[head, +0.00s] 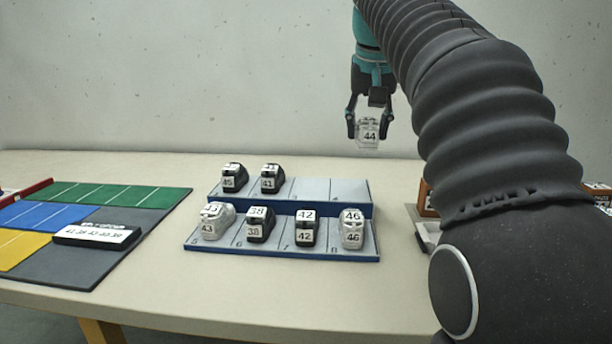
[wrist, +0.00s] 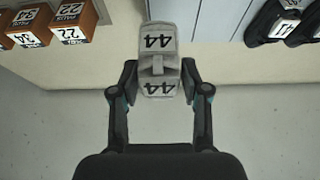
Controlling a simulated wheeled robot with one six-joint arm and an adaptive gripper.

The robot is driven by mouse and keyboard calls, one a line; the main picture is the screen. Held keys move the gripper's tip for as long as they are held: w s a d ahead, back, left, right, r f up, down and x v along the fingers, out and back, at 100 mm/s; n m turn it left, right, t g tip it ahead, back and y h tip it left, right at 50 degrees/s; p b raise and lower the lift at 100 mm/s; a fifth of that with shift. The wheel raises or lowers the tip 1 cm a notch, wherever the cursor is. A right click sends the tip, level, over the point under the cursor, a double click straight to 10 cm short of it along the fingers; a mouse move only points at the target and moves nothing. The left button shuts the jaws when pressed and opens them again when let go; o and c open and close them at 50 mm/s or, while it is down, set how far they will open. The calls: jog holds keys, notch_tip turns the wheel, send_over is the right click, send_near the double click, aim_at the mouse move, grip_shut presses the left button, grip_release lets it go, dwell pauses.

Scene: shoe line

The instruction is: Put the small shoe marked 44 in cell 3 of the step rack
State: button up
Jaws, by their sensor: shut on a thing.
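The small white shoe marked 44 (head: 368,133) is between the fingers of my gripper (head: 366,125), which is shut on it. In the head view it hangs in the air, above and behind the right part of the step rack. The wrist view shows the shoe (wrist: 158,58) with two 44 labels, between the fingertips (wrist: 158,82). The step rack (head: 282,255) has two steps. On the upper step, two dark shoes stand at the left, one marked 41 (head: 270,178); its two right cells (head: 330,189) are empty. The lower step holds shoes marked 43, 38, 42 and 46.
A mat with green (head: 120,195), blue and yellow fields lies at the left, with a dark labelled block (head: 97,236) on it. Brown boxes (wrist: 72,22) with number labels show in the wrist view. My arm hides much of the table's right side.

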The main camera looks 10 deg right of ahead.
jog(key=w+a+f, duration=0.2)
jog(key=a, duration=0.1)
jog(key=w+a+f, duration=0.2)
jog(key=a, duration=0.1)
jog(key=w+a+f+b, duration=0.1)
jog(key=w+a+f, duration=0.2)
jog(key=shift+f+b, duration=0.5)
jog(key=shift+f, duration=1.4)
jog(key=shift+f, duration=0.2)
jog(key=o, duration=1.1)
jog(key=shift+o, duration=0.2)
jog(key=shift+r, duration=0.1)
jog(key=p+v, duration=0.2)
jog(key=v, duration=1)
jog(key=shift+p, duration=0.35)
jog(key=shift+r, duration=0.15)
